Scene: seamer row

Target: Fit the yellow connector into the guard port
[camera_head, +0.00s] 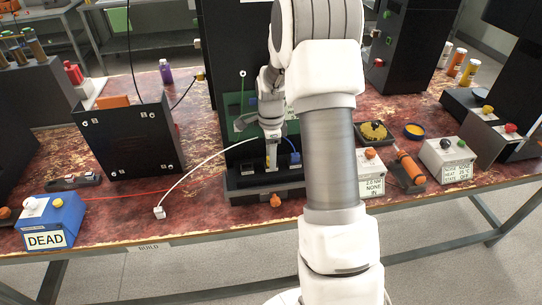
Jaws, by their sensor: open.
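My gripper (271,144) points down over a dark fixture (243,179) in the middle of the table and is open. A narrow yellow piece (271,158), which looks like the yellow connector, shows upright at the fingertips, just above or in the fixture. I cannot tell whether it is seated. A blue connector (294,158) with a blue cable stands close to its right. A white cable (195,166) arcs from a small white block (159,212) to the fixture beside my gripper. The guard port cannot be made out for certain; my gripper and arm cover part of the fixture.
A black panel box (130,141) stands left of the fixture. A blue box marked DEAD (52,221) sits at the front left. A white box (370,173) and an orange cylinder (410,167) are to the right. An orange knob-like piece (275,200) lies near the front edge.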

